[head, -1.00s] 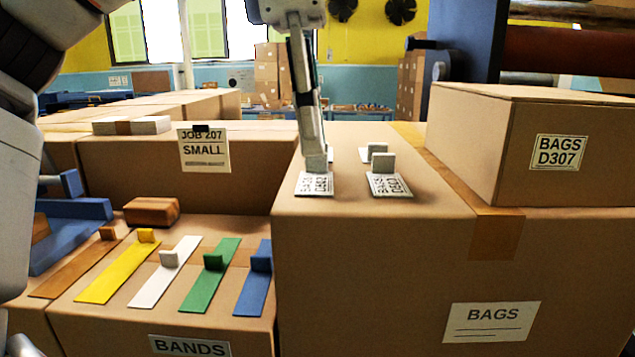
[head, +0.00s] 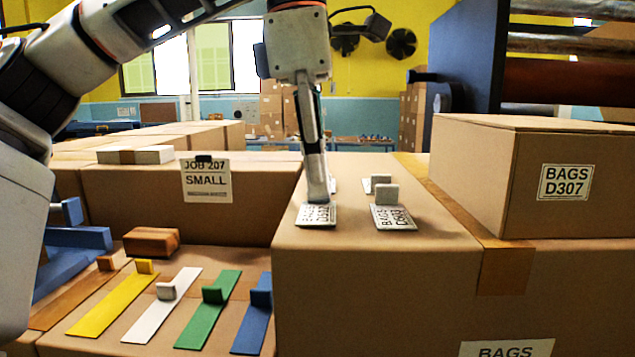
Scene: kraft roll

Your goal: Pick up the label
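Small white printed labels with upright grey tabs lie on top of the large cardboard box in the head view. The front left label (head: 317,217) is beneath my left gripper (head: 318,197), which points straight down with its tips at the label's tab. My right gripper is not in view.
The large box (head: 375,280) bears the labels. A closed box marked BAGS D307 (head: 485,175) stands at right. Coloured bands with tabs, including a green one (head: 212,305), lie on the lower box at left. A JOB 207 box (head: 255,200) stands behind them.

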